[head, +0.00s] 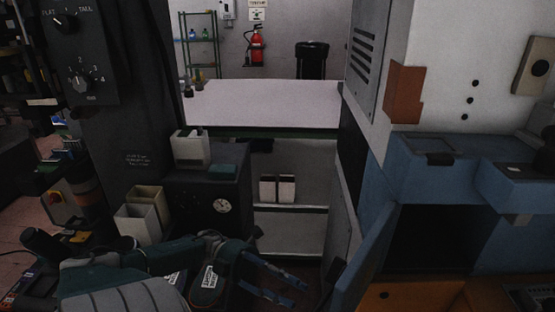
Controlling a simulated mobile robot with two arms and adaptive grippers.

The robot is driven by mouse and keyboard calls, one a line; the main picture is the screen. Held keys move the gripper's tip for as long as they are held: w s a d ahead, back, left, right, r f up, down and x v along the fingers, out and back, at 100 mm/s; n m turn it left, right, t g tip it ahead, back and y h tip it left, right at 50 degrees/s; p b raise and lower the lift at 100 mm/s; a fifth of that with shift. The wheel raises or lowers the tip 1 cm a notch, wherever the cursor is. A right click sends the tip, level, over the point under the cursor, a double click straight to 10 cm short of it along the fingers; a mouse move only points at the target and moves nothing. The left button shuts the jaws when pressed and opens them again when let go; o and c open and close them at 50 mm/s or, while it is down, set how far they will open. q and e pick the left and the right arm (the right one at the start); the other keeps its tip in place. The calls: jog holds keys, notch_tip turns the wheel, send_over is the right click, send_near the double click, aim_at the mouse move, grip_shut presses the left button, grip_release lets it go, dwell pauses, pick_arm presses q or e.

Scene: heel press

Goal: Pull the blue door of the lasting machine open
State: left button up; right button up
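The blue door (366,258) of the lasting machine stands ajar at the lower right of centre, seen nearly edge-on. Behind it is the dark opening (430,238) of the machine's blue body (440,160). A small grey part, perhaps the handle, shows at the door's left edge. My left gripper (296,294) is at the bottom centre, left of the door. Its two fingers are apart with nothing between them, and it does not touch the door. My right gripper is not in view.
A dark machine with a knob panel (80,52) stands at the left. Open cream bins (138,222) and a small white bin (190,150) are beside it. A pale-topped table (265,103) stands behind. A grey cabinet side rises left of the blue machine.

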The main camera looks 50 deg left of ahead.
pick_arm(q)
jog(key=v, duration=0.4)
jog(key=shift+d, duration=0.1)
dwell(0.5)
